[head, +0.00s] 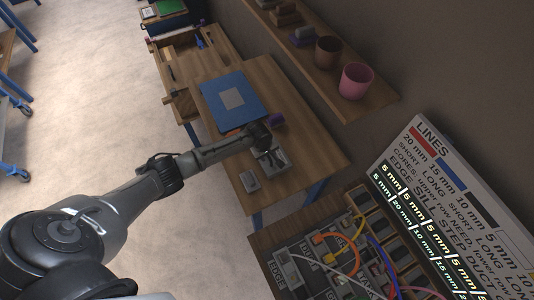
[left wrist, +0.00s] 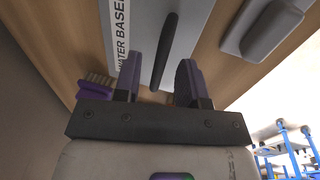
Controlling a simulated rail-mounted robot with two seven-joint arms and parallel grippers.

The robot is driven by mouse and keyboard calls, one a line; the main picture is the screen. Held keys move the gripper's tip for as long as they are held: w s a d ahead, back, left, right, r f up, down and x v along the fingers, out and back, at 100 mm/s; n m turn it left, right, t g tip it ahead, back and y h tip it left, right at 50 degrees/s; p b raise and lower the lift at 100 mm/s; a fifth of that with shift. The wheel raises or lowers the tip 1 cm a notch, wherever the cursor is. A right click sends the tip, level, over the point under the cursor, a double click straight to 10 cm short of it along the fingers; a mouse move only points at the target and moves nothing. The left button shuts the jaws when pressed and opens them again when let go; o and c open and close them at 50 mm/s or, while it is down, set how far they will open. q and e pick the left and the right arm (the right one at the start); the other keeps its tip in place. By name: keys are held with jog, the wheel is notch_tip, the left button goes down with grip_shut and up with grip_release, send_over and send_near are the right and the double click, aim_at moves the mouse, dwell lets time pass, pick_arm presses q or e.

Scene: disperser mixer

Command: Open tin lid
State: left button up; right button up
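A grey flat box (head: 279,166), perhaps the tin, lies on the wooden table under my left gripper. In the left wrist view its pale top (left wrist: 118,20) carries the words "WATER BASE", partly cut off. A dark bar (left wrist: 168,35) crosses that top. My left gripper (left wrist: 160,62) is open, with one finger on each side of the bar; I cannot tell whether they touch it. In the head view my left gripper (head: 264,146) hides part of the box. A smaller grey block with a raised top (head: 250,181) lies beside it, also in the left wrist view (left wrist: 272,28). My right gripper is not in view.
A purple-handled brush (left wrist: 95,88) lies near the box. A blue board (head: 215,92) with a grey square lies further back. A shelf (head: 375,97) with cups runs along the wall at right. A cable panel (head: 320,262) and "LINES" sign (head: 440,150) stand in front right.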

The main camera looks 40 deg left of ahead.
pick_arm(q)
jog(key=shift+f, duration=0.1)
grip_shut()
dwell(0.4)
